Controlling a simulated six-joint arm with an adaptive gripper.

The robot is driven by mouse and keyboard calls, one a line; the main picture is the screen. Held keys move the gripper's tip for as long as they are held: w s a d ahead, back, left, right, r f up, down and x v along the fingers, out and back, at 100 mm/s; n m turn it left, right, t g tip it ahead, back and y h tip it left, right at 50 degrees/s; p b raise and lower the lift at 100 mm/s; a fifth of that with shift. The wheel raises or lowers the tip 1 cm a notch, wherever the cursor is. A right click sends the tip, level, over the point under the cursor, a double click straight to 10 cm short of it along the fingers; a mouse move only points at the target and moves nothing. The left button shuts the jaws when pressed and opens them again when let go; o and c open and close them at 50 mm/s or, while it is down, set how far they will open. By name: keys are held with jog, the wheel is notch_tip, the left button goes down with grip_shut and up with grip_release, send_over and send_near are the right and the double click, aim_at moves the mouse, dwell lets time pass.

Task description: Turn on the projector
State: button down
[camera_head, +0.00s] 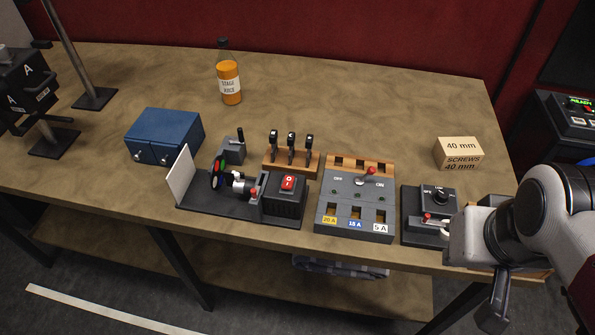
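The projector appears to be the black-based device in the middle of the bench, with a white screen (180,176), a colored disc (218,172), a small lamp unit (243,187) and a black box (285,205) bearing a red rocker switch (288,183). To its right is a grey fuse panel (357,212) with slots labeled 20 A, 15 A and 5 A and a red-knobbed lever (370,171) leaning up and right between OFF and ON. Three black-handled pieces (291,148) stand in a wooden rack. My gripper (497,302) is at the lower right, partly hidden; its fingers are unclear.
A black control box (436,196) with an OFF-marked dial is partly behind my arm. A blue box (163,135), an orange bottle (229,82) and a screws box (459,152) stand on the bench (340,100). The back middle is clear.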

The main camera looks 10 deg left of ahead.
jog(key=w+d+r+n+t+h, duration=0.1)
jog(key=w+d+r+n+t, duration=0.15)
jog(key=w, duration=0.85)
jog(key=w+d+r+n+t+h, duration=0.1)
jog(key=w+d+r+h, duration=0.15)
jog(key=w, duration=0.85)
jog(key=w+a+r+n+t+y, duration=0.1)
jog(key=w+a+n+t+y, duration=0.1)
jog(key=w+a, duration=0.35)
jog(key=w+a+r+n+t+y, duration=0.1)
jog(key=w+a+n+y, duration=0.1)
jog(key=w, duration=0.6)
jog(key=w+a+r+n+t+y, duration=0.1)
jog(key=w+a+n+t+y, duration=0.1)
jog(key=w+a, duration=0.35)
jog(key=a+f+n+g+y, duration=0.3)
jog(key=a+n+g+y, duration=0.3)
jog(key=a, duration=0.5)
jog(key=s+f+g, duration=0.1)
jog(key=s+g, duration=0.4)
jog(key=s, duration=0.4)
jog(key=s+a+f+g, duration=0.1)
jog(key=s+f+g, duration=0.1)
jog(key=s+g, duration=0.3)
jog(key=s+y, duration=0.1)
jog(key=s, duration=0.3)
jog(key=shift+s+a+f, duration=0.15)
jog(key=shift+a+f, duration=0.05)
jog(key=shift+a, duration=0.05)
